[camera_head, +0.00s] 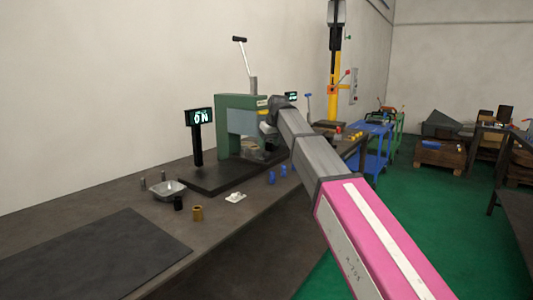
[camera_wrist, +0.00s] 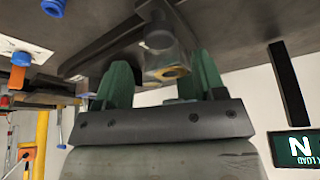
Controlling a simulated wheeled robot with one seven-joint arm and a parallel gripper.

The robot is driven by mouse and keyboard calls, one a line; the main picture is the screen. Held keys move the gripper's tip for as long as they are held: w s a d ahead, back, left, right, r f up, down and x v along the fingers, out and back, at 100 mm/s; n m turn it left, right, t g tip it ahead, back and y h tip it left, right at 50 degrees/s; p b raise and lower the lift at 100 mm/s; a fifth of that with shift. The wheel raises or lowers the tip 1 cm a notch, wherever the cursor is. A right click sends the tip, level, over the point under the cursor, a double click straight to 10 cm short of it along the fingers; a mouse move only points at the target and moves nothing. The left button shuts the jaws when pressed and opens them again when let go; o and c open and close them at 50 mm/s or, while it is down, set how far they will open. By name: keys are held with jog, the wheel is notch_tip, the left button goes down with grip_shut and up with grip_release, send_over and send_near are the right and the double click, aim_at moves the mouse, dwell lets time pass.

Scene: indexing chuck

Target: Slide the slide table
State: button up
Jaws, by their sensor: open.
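A green press-like machine (camera_head: 235,112) stands on a dark base plate (camera_head: 208,182) on the bench. My arm reaches to its right side. In the wrist view, my gripper (camera_wrist: 160,78) is open, with its two green fingers apart. A clear block (camera_wrist: 170,52) with a grey metal part and a brass-coloured ring shows between and beyond the fingers. It appears to be on a dark rail (camera_wrist: 105,45); I cannot tell for sure which part is the slide table. Contact between the fingers and the block cannot be made out. In the head view, my arm partly hides this area.
A display (camera_head: 199,117) on a black post stands left of the machine. A grey bowl (camera_head: 168,190), a brass cylinder (camera_head: 197,213), a white piece (camera_head: 236,197) and blue pieces (camera_head: 272,177) lie in front. A dark mat (camera_head: 90,252) lies clear at front left.

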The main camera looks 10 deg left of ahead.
aim_at(266, 153)
jog(key=shift+x, duration=2.6)
grip_shut()
jog(key=s+a, duration=0.3)
jog(key=s, duration=0.5)
jog(key=s+a, duration=0.3)
jog(key=s, duration=0.5)
jog(key=s+a, duration=0.4)
jog(key=s, duration=0.4)
jog(key=shift+s, duration=0.25)
grip_release()
jog(key=shift+s, duration=0.15)
jog(key=shift+r, duration=0.15)
